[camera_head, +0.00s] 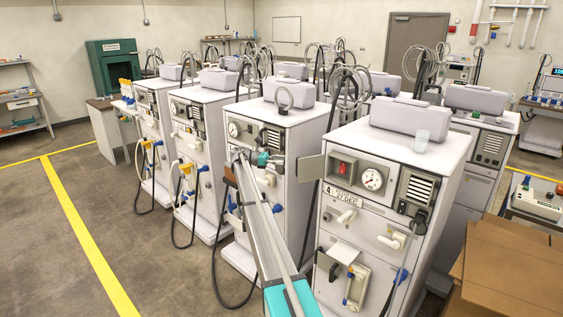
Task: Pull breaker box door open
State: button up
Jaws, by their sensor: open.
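The nearest white machine (372,215) stands right of centre. On its upper front left, a small breaker box with a red switch (343,168) shows uncovered. A flat grey-green panel, which looks like the breaker box door (310,181), sticks out to the left of the switch, swung away from the front. My arm rises from the bottom edge, left of this machine. My gripper (279,161) is at the arm's far end, small in view, left of the door's outer edge and apart from it in the picture. Its fingers are hard to make out against the machine behind.
More white machines (215,130) with hanging black hoses stand in rows behind and to the left. Cardboard boxes (505,265) are at the lower right. A round gauge (372,179) sits right of the switch. Floor beside the yellow line (85,230) is clear.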

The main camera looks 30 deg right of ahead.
jog(key=c, duration=0.3)
jog(key=shift+w+d+f+n+t, duration=0.2)
jog(key=shift+f+n+t, duration=0.1)
jog(key=shift+f+t, duration=0.35)
grip_shut()
jog(key=w+a+f+n+t+y, duration=0.2)
jog(key=w+a+f+t+y, duration=0.4)
jog(key=w+f+t, duration=0.75)
jog(key=w+a+r+m+t+y+b, duration=0.1)
jog(key=w+a+r+m+t+y, duration=0.1)
jog(key=a+r+m+t, duration=0.35)
jog(key=w+a+r+m+t+y, duration=0.2)
jog(key=a+r+t+y, duration=0.15)
jog(key=a+t, duration=0.4)
jog(key=s+d+r+m+t+h+b, duration=0.1)
jog(key=s+d+r+m+h, duration=0.1)
jog(key=s+r+m+h, duration=0.6)
jog(key=s+d+r+m+h, duration=0.1)
jog(key=s+r+m+h, duration=0.2)
jog(key=m, duration=0.9)
jog(key=s+d+f+m+g+h, duration=0.2)
jog(key=s+f+m+g, duration=0.1)
jog(key=s+m+g, duration=0.5)
jog(key=s+d+f+m+g+h, duration=0.3)
jog(key=s+m+g, duration=0.5)
jog(key=m, duration=0.4)
jog(key=shift+s+d+f, duration=0.2)
jog(key=shift+s+f, duration=0.3)
jog(key=shift+f, duration=0.25)
jog(key=shift+m, duration=0.25)
